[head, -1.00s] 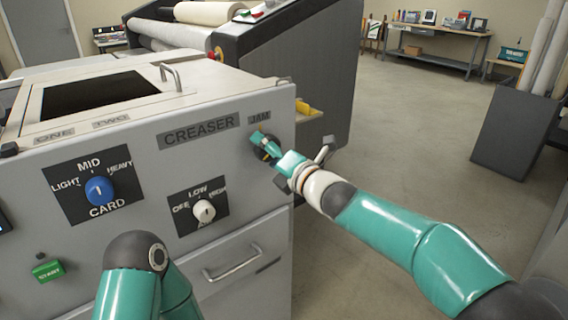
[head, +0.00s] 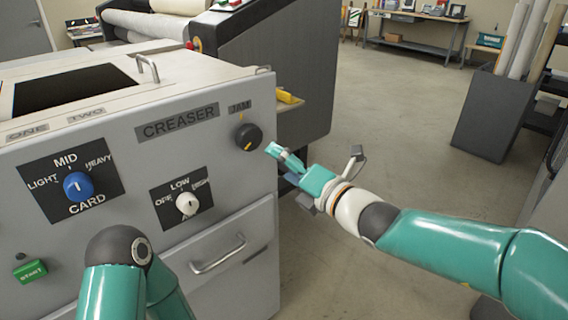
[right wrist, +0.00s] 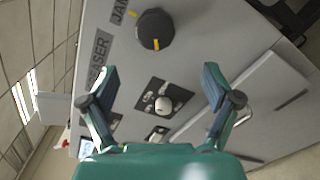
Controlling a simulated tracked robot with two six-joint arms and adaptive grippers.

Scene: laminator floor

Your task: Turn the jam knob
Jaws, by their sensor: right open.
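The jam knob (head: 248,137) is a round black knob with a yellow mark, under the JAM label (head: 240,107) at the upper right of the creaser's grey front panel. In the head view its yellow mark points to the lower left. My right gripper (head: 272,152) is to the right of the knob and apart from it. In the right wrist view the knob (right wrist: 155,29) lies beyond the open, empty fingers (right wrist: 158,84), above the gap between them. My left arm (head: 122,262) shows at the bottom left; its gripper is out of view.
The panel also carries a blue card knob (head: 77,186), a white knob (head: 187,203), a green start button (head: 30,270) and a drawer handle (head: 218,254). A dark machine (head: 290,75) with rolls stands behind. The floor (head: 390,130) to the right is open.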

